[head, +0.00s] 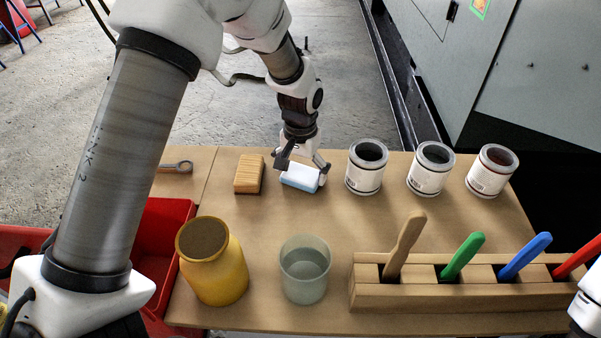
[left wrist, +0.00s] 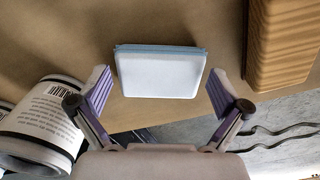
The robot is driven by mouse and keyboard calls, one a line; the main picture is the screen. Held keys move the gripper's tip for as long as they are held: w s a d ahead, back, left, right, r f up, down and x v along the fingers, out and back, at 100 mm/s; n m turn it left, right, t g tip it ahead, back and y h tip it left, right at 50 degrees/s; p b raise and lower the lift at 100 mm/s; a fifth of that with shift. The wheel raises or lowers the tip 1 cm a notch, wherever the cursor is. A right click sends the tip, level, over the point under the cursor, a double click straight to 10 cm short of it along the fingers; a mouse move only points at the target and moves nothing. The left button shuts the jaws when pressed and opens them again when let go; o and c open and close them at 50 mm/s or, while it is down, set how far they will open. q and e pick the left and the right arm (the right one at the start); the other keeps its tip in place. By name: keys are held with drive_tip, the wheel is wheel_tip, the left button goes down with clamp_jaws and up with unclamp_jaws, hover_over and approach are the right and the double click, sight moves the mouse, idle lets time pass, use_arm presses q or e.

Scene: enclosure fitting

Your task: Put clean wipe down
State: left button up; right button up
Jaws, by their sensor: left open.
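The clean wipe, a white block with a light blue layer (head: 300,178), lies flat on the wooden table near its far edge. It also shows in the left wrist view (left wrist: 160,76). My left gripper (head: 303,169) is over the wipe with its fingers open, one on each side. In the left wrist view the fingers (left wrist: 160,91) stand apart from the wipe's sides, with gaps showing. Whether the wipe's underside rests fully on the table is hidden. My right gripper is not in view.
A wooden block (head: 249,174) lies left of the wipe; a labelled can (head: 366,167) stands close on its right, with two more beyond. A yellow jar (head: 213,262), a clear cup (head: 305,270) and a wooden tool rack (head: 440,298) stand nearer. Table between is clear.

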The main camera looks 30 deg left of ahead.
sight(301, 175)
use_arm(q)
wheel_tip(301, 175, up, 12)
drive_tip(key=p, duration=0.1)
drive_tip(key=shift+f, duration=0.2)
